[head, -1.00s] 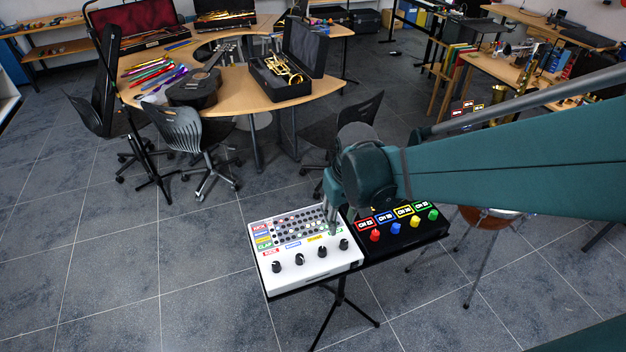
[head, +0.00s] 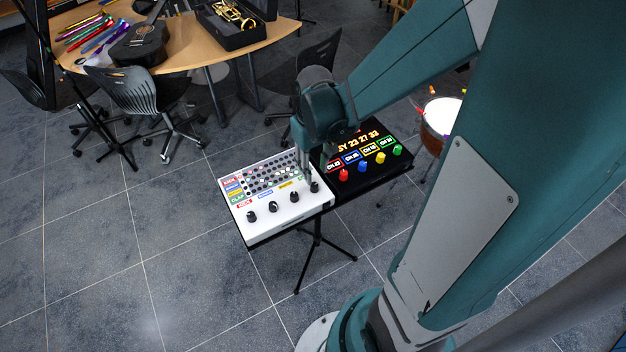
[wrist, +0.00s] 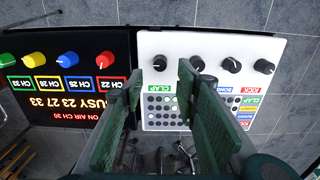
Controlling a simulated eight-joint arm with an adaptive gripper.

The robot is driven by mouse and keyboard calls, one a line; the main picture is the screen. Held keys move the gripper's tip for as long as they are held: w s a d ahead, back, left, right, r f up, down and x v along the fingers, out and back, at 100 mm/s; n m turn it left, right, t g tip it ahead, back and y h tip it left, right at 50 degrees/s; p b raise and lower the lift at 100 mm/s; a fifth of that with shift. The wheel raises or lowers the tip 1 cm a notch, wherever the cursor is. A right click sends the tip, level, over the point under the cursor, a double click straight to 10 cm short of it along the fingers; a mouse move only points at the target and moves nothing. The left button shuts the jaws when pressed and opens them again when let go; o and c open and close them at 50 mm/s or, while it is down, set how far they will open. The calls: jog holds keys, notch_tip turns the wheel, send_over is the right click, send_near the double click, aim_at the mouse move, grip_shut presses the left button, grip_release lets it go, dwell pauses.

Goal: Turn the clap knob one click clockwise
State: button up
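The clap knob (wrist: 159,62) is a round black knob with a pale mark on the white drum box (wrist: 283,75), in line with the green CLAP label (wrist: 158,89). In the head view it is the rightmost black knob (head: 315,187). My gripper (wrist: 161,76) is open with nothing between its fingers. In the wrist view its green fingertips lie to the left and right of the knob's column, close to the label. In the head view my gripper (head: 307,177) hangs over the box's right side near this knob. I cannot tell its exact height above the box.
Other black knobs stand beside it, such as this one (wrist: 196,63). A black box (head: 372,180) with coloured knobs and lit channel labels adjoins the white box. Both rest on a stand (head: 317,245). A chair (head: 318,65) stands behind.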

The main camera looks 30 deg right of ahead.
aim_at(314, 185)
jog(key=shift+f, duration=0.2)
jog(key=shift+f+b, duration=0.65)
jog(key=shift+f, duration=3.05)
jog(key=c, duration=0.9)
